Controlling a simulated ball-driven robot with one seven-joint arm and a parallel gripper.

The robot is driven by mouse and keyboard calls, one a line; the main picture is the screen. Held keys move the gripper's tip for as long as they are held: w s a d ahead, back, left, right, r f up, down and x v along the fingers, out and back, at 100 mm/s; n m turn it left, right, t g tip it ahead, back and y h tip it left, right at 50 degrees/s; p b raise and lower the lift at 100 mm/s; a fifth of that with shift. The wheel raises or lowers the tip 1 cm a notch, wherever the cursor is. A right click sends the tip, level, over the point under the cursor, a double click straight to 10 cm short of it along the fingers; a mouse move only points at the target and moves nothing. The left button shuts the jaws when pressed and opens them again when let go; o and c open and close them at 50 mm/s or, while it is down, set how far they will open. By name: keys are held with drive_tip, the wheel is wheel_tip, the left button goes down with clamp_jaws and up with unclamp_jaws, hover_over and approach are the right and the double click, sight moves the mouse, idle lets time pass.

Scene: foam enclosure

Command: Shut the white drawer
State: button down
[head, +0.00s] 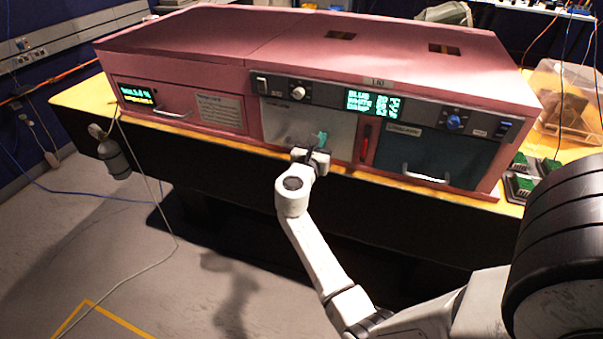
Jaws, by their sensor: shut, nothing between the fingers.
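The white drawer (290,122) is the pale front panel in the middle of the pink cabinet. It looks about flush with the cabinet face, but any small gap is hard to tell from here. My gripper (309,152) is shut and empty, in front of the lower right part of the white drawer. Whether its fingertips touch the front cannot be told. A small teal piece (319,138) shows right by the fingers against the white front. My gripper hides part of the drawer's lower edge, and no handle can be made out on it.
The pink cabinet (215,40) stands on a yellow-topped bench (75,96). To the right is a dark teal drawer (432,150) with a pale handle; to the left is a pink drawer (180,100). A clear bin (570,105) sits at right. Cables cross the floor at left.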

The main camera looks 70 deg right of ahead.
drive_tip(key=a, duration=1)
drive_tip(key=shift+s+a+f+b, duration=0.15)
drive_tip(key=shift+a+f+b, duration=0.1)
drive_tip(key=shift+b, duration=0.2)
